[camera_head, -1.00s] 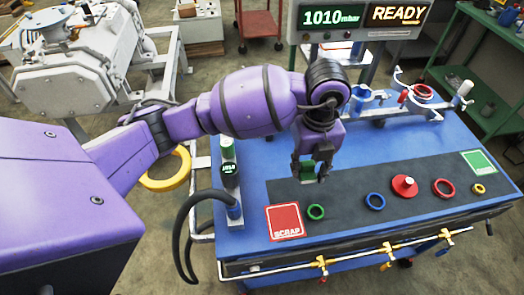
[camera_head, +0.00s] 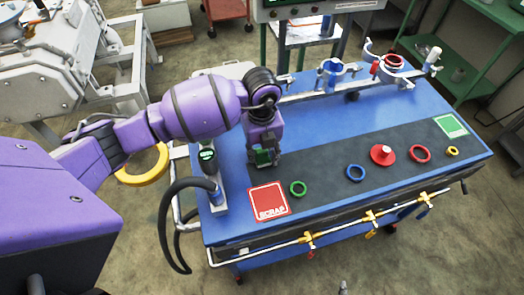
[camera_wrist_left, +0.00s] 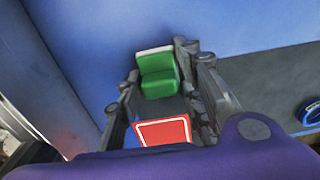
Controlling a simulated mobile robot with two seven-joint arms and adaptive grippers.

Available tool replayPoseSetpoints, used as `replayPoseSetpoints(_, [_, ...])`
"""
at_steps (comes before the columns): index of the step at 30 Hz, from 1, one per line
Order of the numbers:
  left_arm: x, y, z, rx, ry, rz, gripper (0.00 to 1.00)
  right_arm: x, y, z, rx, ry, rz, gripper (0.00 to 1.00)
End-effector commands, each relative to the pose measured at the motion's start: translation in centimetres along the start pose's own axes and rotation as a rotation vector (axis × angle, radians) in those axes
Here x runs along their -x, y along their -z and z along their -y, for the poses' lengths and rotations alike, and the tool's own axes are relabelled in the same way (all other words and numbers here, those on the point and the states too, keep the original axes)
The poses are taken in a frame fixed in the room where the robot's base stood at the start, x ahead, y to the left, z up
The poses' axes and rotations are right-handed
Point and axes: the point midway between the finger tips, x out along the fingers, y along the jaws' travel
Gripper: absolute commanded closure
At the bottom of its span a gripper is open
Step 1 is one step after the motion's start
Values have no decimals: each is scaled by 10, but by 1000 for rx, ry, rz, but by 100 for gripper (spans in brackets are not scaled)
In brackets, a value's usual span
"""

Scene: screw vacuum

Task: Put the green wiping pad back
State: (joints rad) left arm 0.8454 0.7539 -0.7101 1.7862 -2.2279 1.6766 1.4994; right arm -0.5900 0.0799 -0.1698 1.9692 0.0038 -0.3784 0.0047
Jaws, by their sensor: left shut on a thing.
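The green wiping pad (camera_wrist_left: 158,75) has a white edge and sits between the fingers of my left gripper in the left wrist view. In the head view my left gripper (camera_head: 264,160) is shut on the pad (camera_head: 265,156), which is mostly covered by the fingers. The gripper is over the left end of the dark mat (camera_head: 330,150), behind the red SCRAP square (camera_head: 268,203). That red square also shows in the left wrist view (camera_wrist_left: 163,131). I cannot tell whether the pad touches the surface. My right gripper is not in view.
A gauge post (camera_head: 208,165) with a black hose stands left of the gripper. On the mat are a green ring (camera_head: 298,188), a blue ring (camera_head: 355,172), a red flanged part (camera_head: 382,154), a red ring (camera_head: 420,153) and a small yellow ring (camera_head: 452,150). Clamp holders (camera_head: 332,75) line the back edge.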

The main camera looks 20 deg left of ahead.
Motion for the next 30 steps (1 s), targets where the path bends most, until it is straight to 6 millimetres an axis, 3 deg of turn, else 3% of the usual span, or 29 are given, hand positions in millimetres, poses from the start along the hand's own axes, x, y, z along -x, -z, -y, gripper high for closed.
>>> replayPoseSetpoints(7, [-4,0,0,1,0,-1,90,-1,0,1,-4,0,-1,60])
replayPoseSetpoints(8, [-3,0,0,1,1,0,62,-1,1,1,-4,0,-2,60])
replayPoseSetpoints(12, [-3,0,0,1,0,0,47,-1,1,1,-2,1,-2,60])
replayPoseSetpoints(23, [3,0,0,0,1,1,47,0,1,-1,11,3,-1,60])
replayPoseSetpoints(30, [46,-1,1,0,4,4,47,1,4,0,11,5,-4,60])
